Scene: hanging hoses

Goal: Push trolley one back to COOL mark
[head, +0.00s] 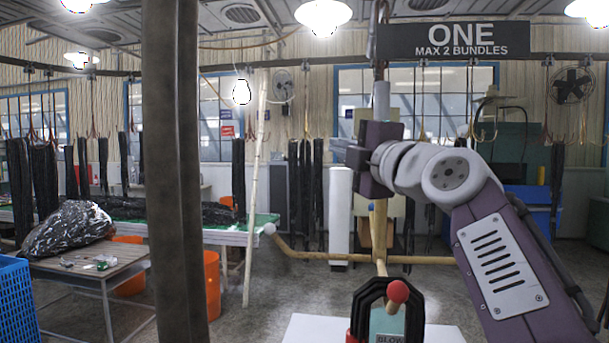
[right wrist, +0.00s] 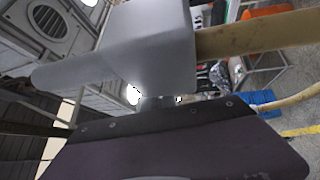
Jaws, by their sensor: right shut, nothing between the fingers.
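Trolley one hangs from the overhead rail, with a dark sign (head: 444,40) reading ONE, MAX 2 BUNDLES. Below the sign is its grey upright (head: 381,100), then a wooden post (head: 379,230) and a long wooden crossbar (head: 325,256). The crossbar looks bare near the post. My right gripper (head: 362,158) is shut and empty, at the height of the post's top. In the right wrist view a grey hub (right wrist: 155,45) with a wooden bar (right wrist: 255,33) is very close in front of it; contact cannot be told. No COOL mark is readable. My left gripper is out of view.
Dark hose bundles (head: 238,180) hang along the back. A table (head: 90,262) with a foil-wrapped heap (head: 65,228) and a blue crate (head: 15,305) stand left. A dark vertical column (head: 175,170) crosses the view. Orange bins (head: 212,285) stand behind it. Floor in the middle is open.

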